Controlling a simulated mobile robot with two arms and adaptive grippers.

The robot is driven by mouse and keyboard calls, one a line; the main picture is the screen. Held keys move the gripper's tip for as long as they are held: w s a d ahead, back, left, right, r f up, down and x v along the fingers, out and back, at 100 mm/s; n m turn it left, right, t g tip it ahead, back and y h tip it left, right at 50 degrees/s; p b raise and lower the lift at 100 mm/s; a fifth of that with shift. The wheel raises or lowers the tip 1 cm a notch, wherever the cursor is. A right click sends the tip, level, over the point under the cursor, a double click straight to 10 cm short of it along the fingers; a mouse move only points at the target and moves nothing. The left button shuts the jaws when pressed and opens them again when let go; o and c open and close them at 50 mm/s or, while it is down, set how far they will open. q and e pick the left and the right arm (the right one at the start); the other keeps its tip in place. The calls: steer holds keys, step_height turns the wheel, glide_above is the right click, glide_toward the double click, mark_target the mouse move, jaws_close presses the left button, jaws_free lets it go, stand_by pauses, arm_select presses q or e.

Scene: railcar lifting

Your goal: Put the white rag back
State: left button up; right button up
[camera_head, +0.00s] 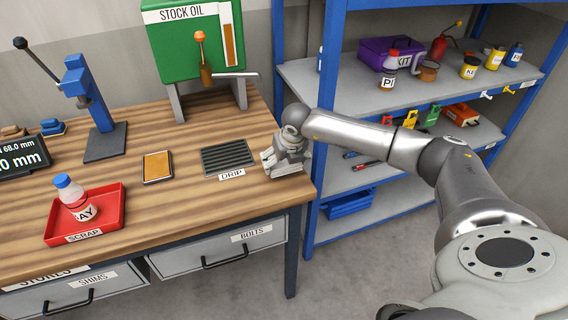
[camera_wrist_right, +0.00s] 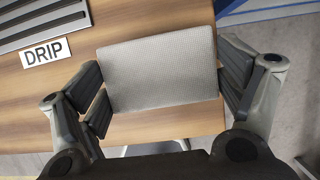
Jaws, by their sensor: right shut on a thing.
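The white rag (camera_wrist_right: 158,75) is a pale, folded-looking rectangle with a woven texture. In the right wrist view it spans the space between the dark finger pads of my right gripper, which is shut on it. In the head view my right gripper (camera_head: 286,164) points down at the right end of the wooden bench (camera_head: 200,195), just right of the slatted drip tray (camera_head: 228,155). The gripper mostly hides the rag there. I cannot tell whether the rag touches the bench top. My left gripper is not in view.
A red scrap tray (camera_head: 112,208) holds a bottle (camera_head: 72,193). A yellow-brown pad (camera_head: 158,167), a blue press (camera_head: 85,85) and the green oil tank (camera_head: 195,45) are on the bench. A blue shelf rack (camera_head: 322,120) stands to the right, holding a purple kit box (camera_head: 385,53).

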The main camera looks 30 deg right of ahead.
steer(key=shift+s+f+p, duration=0.1)
steer(key=shift+f+p, duration=0.35)
steer(key=shift+f, duration=0.5)
steer(key=shift+a+f, duration=0.1)
steer(key=shift+f, duration=0.25)
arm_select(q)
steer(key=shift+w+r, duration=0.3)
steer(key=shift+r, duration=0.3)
arm_select(e)
steer(key=o, duration=0.8)
steer(key=shift+c, duration=0.2)
steer(key=shift+r, duration=0.2)
arm_select(q)
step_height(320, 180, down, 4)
steer(key=b, duration=0.4)
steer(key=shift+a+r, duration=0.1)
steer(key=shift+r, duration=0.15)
arm_select(e)
steer(key=v, duration=1.2)
